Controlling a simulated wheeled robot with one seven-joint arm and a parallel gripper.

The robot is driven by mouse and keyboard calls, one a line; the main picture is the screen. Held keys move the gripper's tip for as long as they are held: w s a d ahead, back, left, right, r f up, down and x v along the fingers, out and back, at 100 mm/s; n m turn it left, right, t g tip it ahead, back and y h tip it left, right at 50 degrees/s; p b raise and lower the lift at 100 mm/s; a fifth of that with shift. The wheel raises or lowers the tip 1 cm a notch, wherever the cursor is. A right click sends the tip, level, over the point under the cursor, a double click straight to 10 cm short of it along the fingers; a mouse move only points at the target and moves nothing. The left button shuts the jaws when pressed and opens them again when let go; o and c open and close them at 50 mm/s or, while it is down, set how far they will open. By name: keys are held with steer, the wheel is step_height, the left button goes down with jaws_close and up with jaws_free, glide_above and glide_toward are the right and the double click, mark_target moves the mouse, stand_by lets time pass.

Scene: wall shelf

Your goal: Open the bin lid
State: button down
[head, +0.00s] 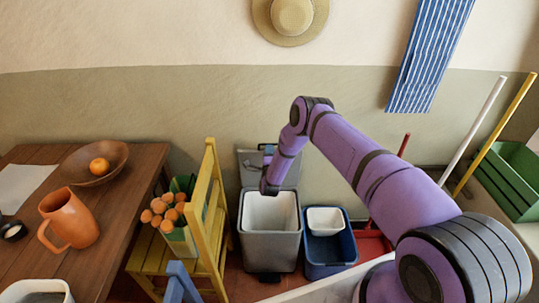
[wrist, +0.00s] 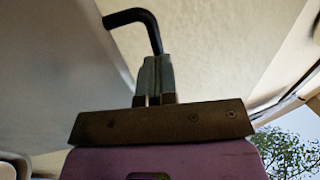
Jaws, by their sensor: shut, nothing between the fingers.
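The grey bin (head: 270,238) stands on the floor against the wall, its pale inside showing from above. Its grey lid (head: 247,164) is raised and stands up behind the bin's opening. In the wrist view the lid (wrist: 55,70) fills the left side, with a bent black handle (wrist: 138,16) at its edge. My gripper (wrist: 153,62) is shut and empty, with its fingertips right by the handle's lower end; I cannot tell whether they touch. In the head view my wrist hangs over the back of the bin's opening and partly hides the lid.
A blue bin (head: 330,262) with a white tub (head: 325,221) stands close on the right. A yellow chair (head: 212,200) stands close on the left, beside a wooden table (head: 120,245). Poles (head: 475,130) lean at the right. The wall is behind the lid.

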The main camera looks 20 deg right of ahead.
steer(key=shift+g, duration=0.8)
steer(key=shift+x, duration=2.15)
steer(key=shift+f, duration=0.15)
